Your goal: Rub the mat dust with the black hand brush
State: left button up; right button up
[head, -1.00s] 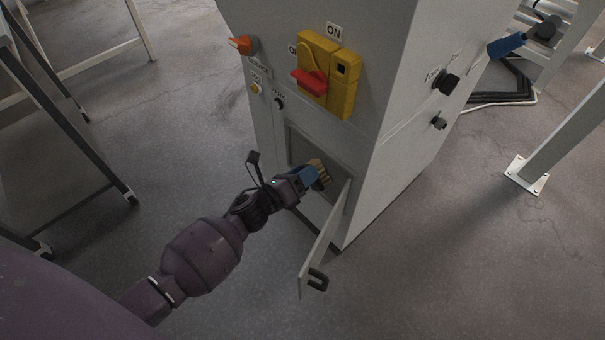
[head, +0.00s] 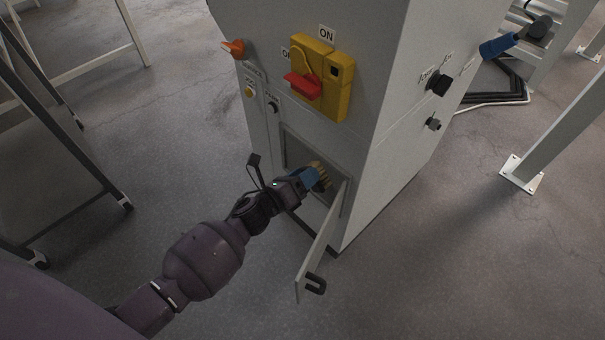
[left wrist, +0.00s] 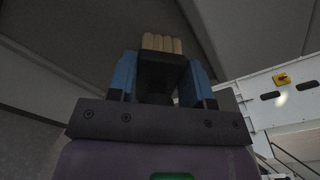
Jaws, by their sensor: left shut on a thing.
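My left gripper (head: 312,177) has blue fingers and is shut on the black hand brush (head: 321,173), whose tan bristle part shows past the fingertips. The gripper and brush are at the opening of a low compartment in the grey cabinet. In the left wrist view, the black body of the brush (left wrist: 162,66) sits between the blue fingers, with the tan bristles (left wrist: 161,43) beyond it. I cannot make out the mat dust in either view. My right gripper is not in view.
The grey cabinet (head: 400,130) carries a yellow switch box (head: 335,90) with a red handle (head: 303,86) above the compartment. The compartment's door (head: 322,243) stands open to the right of the gripper. Dark frame legs (head: 95,165) stand at the left. The floor in front is clear.

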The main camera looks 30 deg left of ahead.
aim_at(317, 187)
pick_arm(q)
jog(key=s+d, duration=0.1)
jog(key=s+d+f, duration=0.1)
jog(key=d, duration=0.1)
jog(key=shift+f, duration=0.15)
jog(key=shift+w+a, duration=0.2)
jog(key=shift+a, duration=0.4)
jog(key=shift+w+a, duration=0.2)
jog(key=shift+a, duration=0.4)
jog(key=shift+w+a+r, duration=0.4)
jog(key=shift+a+r, duration=0.15)
jog(key=shift+a, duration=0.05)
jog(key=v, duration=0.6)
jog(key=shift+v, duration=1.5)
